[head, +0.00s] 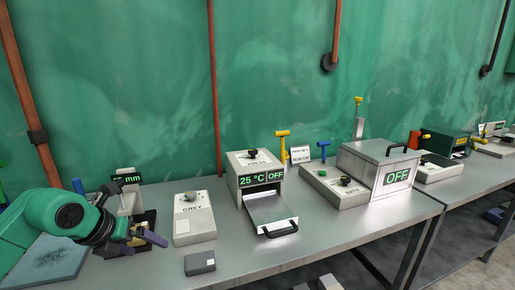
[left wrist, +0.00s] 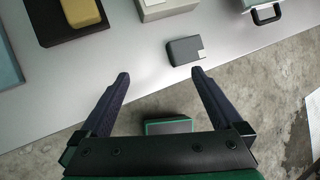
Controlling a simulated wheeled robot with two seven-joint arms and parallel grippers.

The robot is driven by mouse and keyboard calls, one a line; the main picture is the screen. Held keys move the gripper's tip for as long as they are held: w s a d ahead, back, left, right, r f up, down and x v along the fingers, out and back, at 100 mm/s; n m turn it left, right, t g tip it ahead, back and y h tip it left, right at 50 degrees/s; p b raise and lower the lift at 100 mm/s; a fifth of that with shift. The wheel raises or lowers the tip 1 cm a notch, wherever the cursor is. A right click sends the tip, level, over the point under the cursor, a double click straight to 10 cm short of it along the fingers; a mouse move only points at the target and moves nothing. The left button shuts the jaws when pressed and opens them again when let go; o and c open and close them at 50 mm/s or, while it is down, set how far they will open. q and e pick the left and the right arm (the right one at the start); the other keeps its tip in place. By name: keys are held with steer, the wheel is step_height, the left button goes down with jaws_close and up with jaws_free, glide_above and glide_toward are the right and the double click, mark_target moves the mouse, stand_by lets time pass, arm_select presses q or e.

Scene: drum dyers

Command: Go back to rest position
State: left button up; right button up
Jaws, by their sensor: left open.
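My left gripper (head: 150,240) comes in from the left in the head view, over the left part of the grey bench. Its two dark fingers also show in the left wrist view (left wrist: 160,80), spread apart with nothing between them. A small dark grey block (head: 200,263) lies on the bench to the right of the gripper. It also shows in the left wrist view (left wrist: 186,50), beyond the fingertips and close to the bench edge. My right gripper is in neither view.
The grey bench (head: 330,238) carries a box marked GREY (head: 195,218), a 25 °C OFF machine (head: 252,165) with its tray out, and a lidded OFF box (head: 380,165). A blue-grey slab (head: 45,265) lies at left. Open floor shows in front.

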arm_select(q)
steer(key=d+r+m+t+h, duration=0.1)
steer(key=d+r+t+h, duration=0.15)
steer(key=d+h, duration=0.75)
steer(key=d+r+n+t+h, duration=0.2)
steer(key=d+r+n+t, duration=0.2)
steer(key=d+r, duration=0.4)
steer(key=w+a+n+t+y, duration=0.1)
steer(key=a+n+t+y, duration=0.85)
steer(key=n, duration=0.65)
steer(key=s+a+f+n+g+y, duration=0.1)
steer(key=a+f+n+g+y, duration=0.25)
steer(key=f+n, duration=0.2)
steer(key=s+a+f+n+g+y, duration=0.1)
steer(key=a+f+n+g+y, duration=0.3)
steer(key=f, duration=0.3)
steer(key=s+d+f+n+g+h, duration=0.1)
steer(key=s+d+f+n+g, duration=0.1)
steer(key=s+f+g, duration=0.65)
steer(key=s+d+f+n+g+h, duration=0.1)
steer(key=s+f+n+g+h, duration=0.15)
steer(key=s+f, duration=0.95)
step_height(320, 180, down, 25)
steer(key=s+g, duration=0.1)
steer(key=s, duration=0.1)
steer(key=s+a+f+g+y, duration=0.1)
steer(key=s+a+f, duration=0.2)
steer(key=s+f, duration=1)
steer(key=s, duration=0.2)
steer(key=shift+s+m, duration=0.4)
